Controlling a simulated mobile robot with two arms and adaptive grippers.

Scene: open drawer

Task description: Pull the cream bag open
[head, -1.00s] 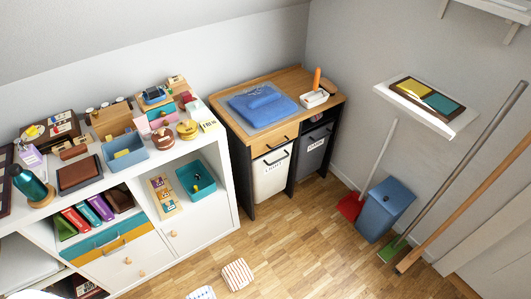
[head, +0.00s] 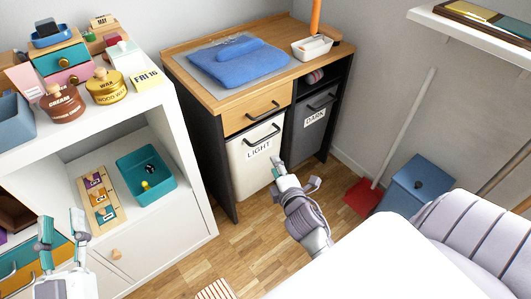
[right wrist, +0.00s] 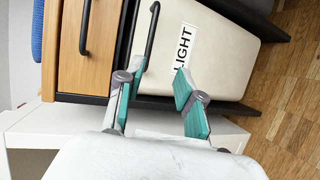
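The cream bag (head: 247,180), labelled LIGHT, sits closed in the dark cabinet under a wooden drawer. Its black handle (head: 263,135) crosses the top of its front. In the right wrist view the bag (right wrist: 220,55) lies just beyond my fingers, and its handle (right wrist: 152,36) shows near the tip of the left finger. My right gripper (head: 279,168) is open and empty in front of the bag, below and right of the handle; the wrist view shows its fingers (right wrist: 160,76) apart. My left gripper (head: 61,226) is open and empty by the white shelf.
The drawer (head: 257,111) has its own black handle above the bag. A grey bag (head: 313,130) labelled DARK stands to the right. The white shelf (head: 178,165) borders the left. A blue bin (head: 407,187) and red dustpan (head: 361,196) stand right. Wooden floor is clear before the cabinet.

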